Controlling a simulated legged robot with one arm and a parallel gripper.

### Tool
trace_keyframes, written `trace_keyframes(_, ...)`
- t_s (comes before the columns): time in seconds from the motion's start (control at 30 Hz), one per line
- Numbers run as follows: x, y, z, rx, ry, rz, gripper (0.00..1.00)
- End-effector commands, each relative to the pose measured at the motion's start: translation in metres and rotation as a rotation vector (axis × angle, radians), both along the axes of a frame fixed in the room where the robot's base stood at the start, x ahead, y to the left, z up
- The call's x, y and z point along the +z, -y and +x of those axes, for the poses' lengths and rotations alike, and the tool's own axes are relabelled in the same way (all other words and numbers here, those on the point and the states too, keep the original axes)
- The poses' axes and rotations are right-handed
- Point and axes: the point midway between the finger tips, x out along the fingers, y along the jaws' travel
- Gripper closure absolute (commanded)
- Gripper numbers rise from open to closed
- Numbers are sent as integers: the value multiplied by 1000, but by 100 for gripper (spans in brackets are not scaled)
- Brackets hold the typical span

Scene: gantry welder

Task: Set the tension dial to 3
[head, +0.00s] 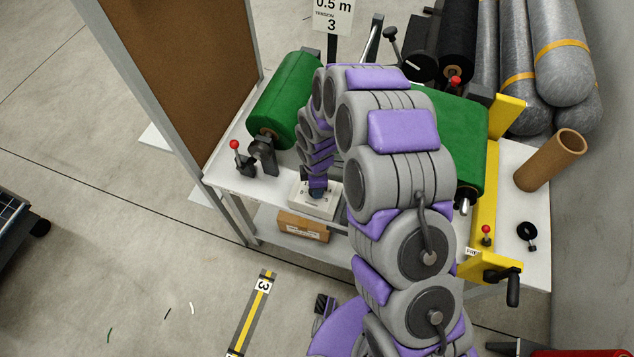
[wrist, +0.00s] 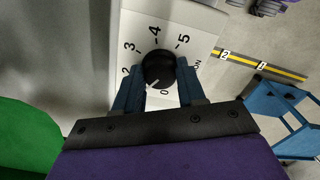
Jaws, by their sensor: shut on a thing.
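The tension dial is a round black knob (wrist: 158,66) on a white plate marked with numbers, seen in the wrist view. Its white pointer mark faces down-left, between the 0 and the 2; a finger hides the scale there. The 3 is at the upper left of the knob. My gripper (wrist: 158,80) is shut on the knob, with one blue finger on each side. In the head view my gripper (head: 318,191) reaches down onto the white dial box (head: 328,212) on the table, and the knob is mostly hidden. A sign (head: 332,16) reads "0.5 m TENSION 3".
Green rolls (head: 285,95) lie on the white table (head: 228,180). A red-knobbed lever (head: 236,146) stands left of the dial box. A cardboard box (head: 303,226) sits on the lower shelf. A yellow frame with a crank (head: 512,288) is at the right.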

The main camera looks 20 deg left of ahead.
Motion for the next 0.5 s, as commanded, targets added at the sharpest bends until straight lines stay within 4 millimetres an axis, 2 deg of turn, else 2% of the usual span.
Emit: trace_keyframes(0.5,2,-1,2,-491,6,3,91)
